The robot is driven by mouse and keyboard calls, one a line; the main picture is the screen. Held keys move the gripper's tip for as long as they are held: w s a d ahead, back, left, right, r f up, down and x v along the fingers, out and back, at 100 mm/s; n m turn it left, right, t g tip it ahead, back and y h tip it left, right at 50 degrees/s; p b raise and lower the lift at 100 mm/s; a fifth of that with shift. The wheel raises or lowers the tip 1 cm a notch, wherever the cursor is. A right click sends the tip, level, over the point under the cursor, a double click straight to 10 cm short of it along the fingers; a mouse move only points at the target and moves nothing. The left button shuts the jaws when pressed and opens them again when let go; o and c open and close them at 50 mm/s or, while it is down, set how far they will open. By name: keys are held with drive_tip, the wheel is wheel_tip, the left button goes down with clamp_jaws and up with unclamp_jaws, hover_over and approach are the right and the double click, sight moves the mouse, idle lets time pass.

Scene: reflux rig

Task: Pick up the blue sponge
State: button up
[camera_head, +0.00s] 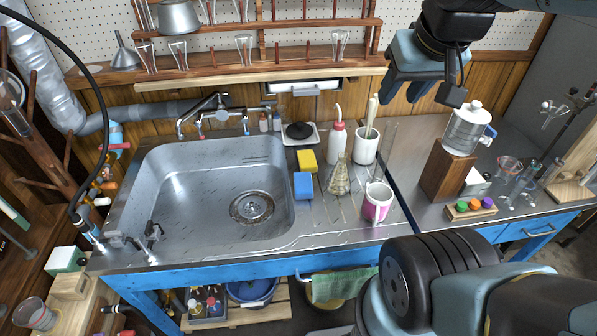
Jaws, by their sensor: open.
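The blue sponge (303,186) lies on the steel counter just right of the sink basin. A yellow sponge (307,161) lies directly behind it, close to it. My gripper (417,92) is at the upper right, raised above the counter and well to the right of and behind the blue sponge in the picture. Its jaws are open and nothing shows between them. The blue sponge is fully in view and nothing covers it.
The sink (200,190) lies left of the sponges. A conical flask (339,177), a white-and-pink cup (377,203), a wash bottle (337,142) and a white container (365,146) stand to their right. A black dish (299,131) sits behind. A wooden block (447,171) stands farther right.

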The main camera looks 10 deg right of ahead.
drive_tip(key=shift+d, duration=0.15)
drive_tip(key=o, duration=0.3)
drive_tip(key=shift+w, duration=0.3)
drive_tip(key=o, duration=0.6)
drive_tip(key=shift+g, duration=0.6)
drive_tip(key=w+f, duration=0.1)
drive_tip(key=w, duration=0.1)
drive_tip(key=w+a+f, duration=0.1)
drive_tip(key=w, duration=0.1)
drive_tip(key=w+a+f, duration=0.1)
drive_tip(key=w, duration=0.1)
drive_tip(key=shift+w, duration=0.15)
drive_tip(key=m+g, duration=0.1)
drive_tip(key=g, duration=0.3)
hover_over(303, 182)
drive_tip(key=f, duration=3.3)
drive_tip(key=shift+w+f, duration=0.3)
drive_tip(key=shift+f, duration=0.1)
drive_tip(key=shift+s+f, duration=0.2)
drive_tip(key=shift+f, duration=2.6)
